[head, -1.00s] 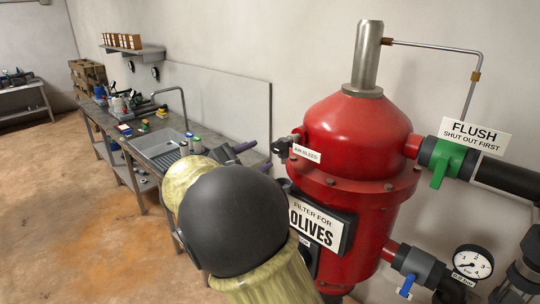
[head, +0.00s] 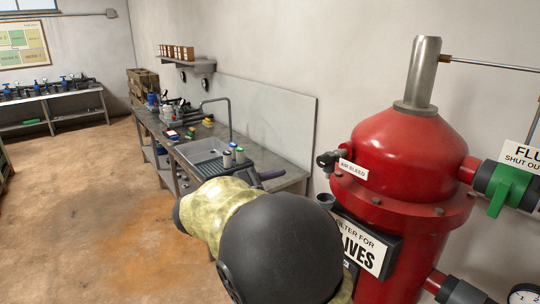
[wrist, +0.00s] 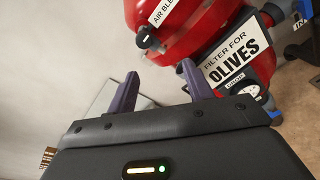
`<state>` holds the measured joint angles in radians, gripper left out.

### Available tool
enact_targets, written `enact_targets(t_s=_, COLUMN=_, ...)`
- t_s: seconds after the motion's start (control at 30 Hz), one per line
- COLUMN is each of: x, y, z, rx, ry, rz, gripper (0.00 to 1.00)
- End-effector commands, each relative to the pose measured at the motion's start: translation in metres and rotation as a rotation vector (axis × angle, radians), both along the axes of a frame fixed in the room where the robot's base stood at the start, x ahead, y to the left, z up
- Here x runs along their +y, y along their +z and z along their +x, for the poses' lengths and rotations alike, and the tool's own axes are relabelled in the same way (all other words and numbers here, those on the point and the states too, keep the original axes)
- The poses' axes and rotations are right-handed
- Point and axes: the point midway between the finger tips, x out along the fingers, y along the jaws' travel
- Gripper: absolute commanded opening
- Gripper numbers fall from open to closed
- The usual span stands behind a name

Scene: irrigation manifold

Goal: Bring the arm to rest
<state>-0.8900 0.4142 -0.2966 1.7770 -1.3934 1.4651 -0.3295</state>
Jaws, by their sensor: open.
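My gripper (wrist: 158,86) shows in the wrist view with its two purple fingers apart and nothing between them. Beyond the fingers are a pale wall and the red filter tank (wrist: 205,30). In the head view my arm is raised and bent in front of the tank (head: 410,150), and a dark joint of it covers the tank's lower left side. Only a small part of my gripper (head: 268,175) shows there, beyond the arm and in front of the workbench; most of it is hidden. I see no contact between the fingers and anything.
The workbench (head: 285,183) with a sink (head: 203,150) and several small items runs along the wall. The tank's air-bleed valve (head: 328,160) and green flush valve (head: 508,190) stick out from it. Another bench (head: 55,105) stands far left. The floor (head: 85,190) at left is clear.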

Motion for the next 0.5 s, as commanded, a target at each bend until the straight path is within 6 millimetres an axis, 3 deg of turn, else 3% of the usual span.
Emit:
enact_targets(t_s=0.17, x=-0.063, y=-0.064, z=-0.02, rx=0.131, ry=-0.117, rz=0.266, gripper=0.51)
enact_targets(t_s=0.3, x=-0.102, y=-0.126, z=-0.06, rx=0.199, ry=-0.262, rz=0.584, gripper=0.51)
enact_targets(t_s=0.5, x=-0.119, y=-0.188, z=-0.123, rx=0.152, ry=-0.507, rz=1.037, gripper=0.51)
